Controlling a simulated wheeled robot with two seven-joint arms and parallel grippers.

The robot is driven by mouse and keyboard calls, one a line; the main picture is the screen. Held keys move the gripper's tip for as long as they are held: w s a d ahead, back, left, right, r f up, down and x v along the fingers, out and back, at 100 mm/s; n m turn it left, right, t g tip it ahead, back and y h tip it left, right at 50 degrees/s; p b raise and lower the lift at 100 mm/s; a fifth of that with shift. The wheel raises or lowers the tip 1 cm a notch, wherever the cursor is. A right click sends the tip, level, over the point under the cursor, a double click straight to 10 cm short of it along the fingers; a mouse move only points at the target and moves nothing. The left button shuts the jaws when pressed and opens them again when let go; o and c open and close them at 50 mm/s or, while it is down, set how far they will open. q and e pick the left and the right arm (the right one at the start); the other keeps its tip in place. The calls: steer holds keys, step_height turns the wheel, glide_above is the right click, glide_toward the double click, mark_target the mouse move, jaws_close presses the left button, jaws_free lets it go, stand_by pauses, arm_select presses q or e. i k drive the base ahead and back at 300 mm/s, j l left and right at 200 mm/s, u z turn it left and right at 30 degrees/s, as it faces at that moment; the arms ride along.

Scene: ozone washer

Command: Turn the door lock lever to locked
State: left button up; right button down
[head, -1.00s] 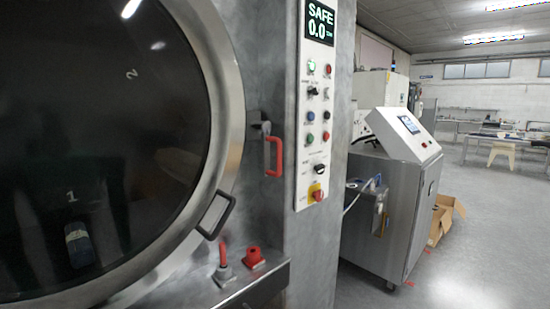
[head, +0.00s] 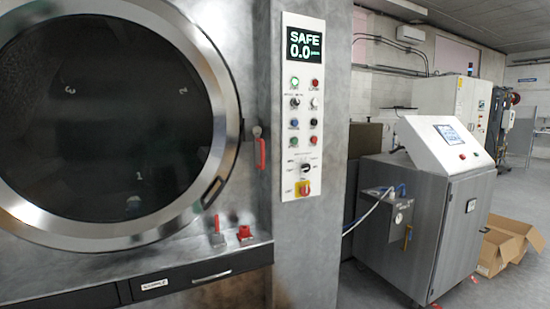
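A dark door handle (head: 212,191) sits at the ring's lower right. The display (head: 304,39) on the control panel reads SAFE 0.0. Neither of my grippers is in view.
A ledge (head: 190,262) below the door carries a red-handled lever (head: 216,233) and a red fitting (head: 244,232). A metal cabinet with a sloped console (head: 440,150) stands to the right. Open cardboard boxes (head: 508,243) lie on the floor beyond it.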

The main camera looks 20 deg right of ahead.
mark_target(257, 148)
steer(key=l+u, duration=0.1)
steer(key=l, duration=0.4)
steer(key=k+l+u, duration=0.15)
steer(key=l, duration=0.3)
steer(key=l+u, duration=0.1)
steer(key=l, duration=0.4)
steer(key=k+l+u, duration=0.1)
steer(key=l, duration=0.35)
steer(key=k+l+u, duration=0.15)
steer(key=l, duration=0.35)
steer(key=l+u, duration=0.15)
steer(key=l, duration=0.4)
steer(key=l+u, duration=0.15)
steer(key=l, duration=0.4)
steer(key=k+l+u, duration=0.1)
steer(key=l, duration=0.45)
steer(key=k+l+u, duration=0.15)
steer(key=l, duration=0.35)
